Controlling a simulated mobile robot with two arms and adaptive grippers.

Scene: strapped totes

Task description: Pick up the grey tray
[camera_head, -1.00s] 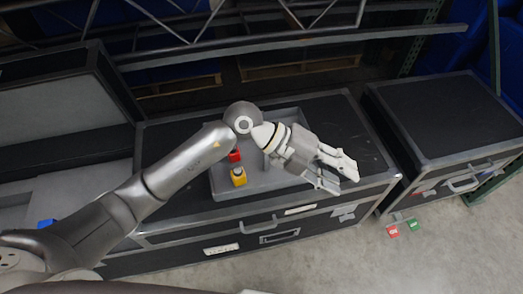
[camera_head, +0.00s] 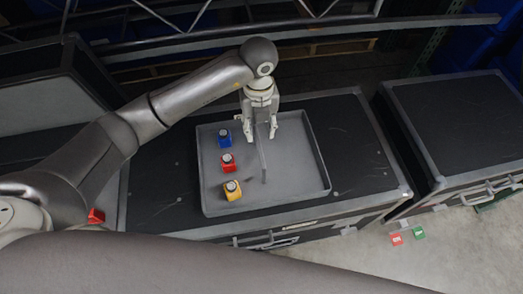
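The grey tray (camera_head: 290,190) lies on top of a black case in the middle of the view. A thin upright divider (camera_head: 262,160) stands inside it. Blue (camera_head: 224,138), red (camera_head: 227,162) and yellow (camera_head: 232,190) blocks with round tops sit in its left part. My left gripper (camera_head: 261,136) points down over the far part of the tray, just beyond the divider. Its two fingers are apart with nothing seen between them. I cannot tell whether they touch the tray. My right gripper is not in view.
The black case (camera_head: 350,150) bears the tray, with bare lid to its right. Another case (camera_head: 460,120) stands to the right across a gap. Red (camera_head: 396,239) and green (camera_head: 418,232) blocks lie on the floor. A red block (camera_head: 96,216) shows at left. Metal rack beams cross the back.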

